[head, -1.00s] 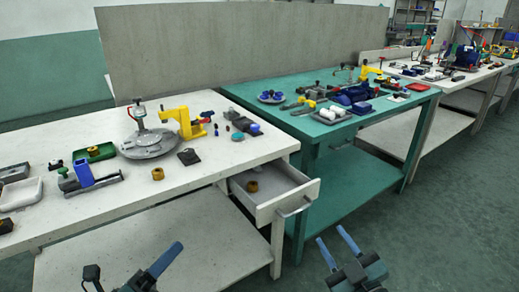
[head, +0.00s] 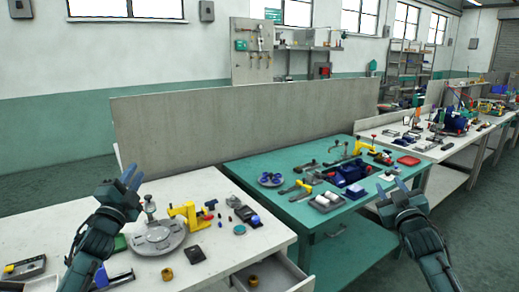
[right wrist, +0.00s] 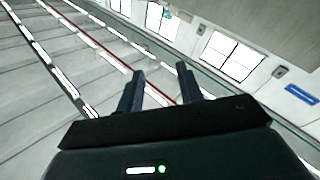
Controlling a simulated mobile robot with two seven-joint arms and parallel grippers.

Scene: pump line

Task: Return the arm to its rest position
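My left gripper (head: 131,177) is raised above the left end of the white bench, its fingers pointing up. They are seen nearly edge-on, so the gap between them is unclear; nothing shows in them. My right gripper (head: 390,190) is raised in front of the teal bench, fingers up. In the right wrist view its fingers (right wrist: 159,88) stand apart with nothing between them, against ceiling and windows. Both forearms are bent upward, clear of the benches.
The white bench (head: 215,262) holds a round grey fixture (head: 158,238), a yellow clamp (head: 190,215) and small parts. Its drawer (head: 290,270) is open with a brass part (head: 253,281) inside. A grey panel (head: 250,125) stands behind.

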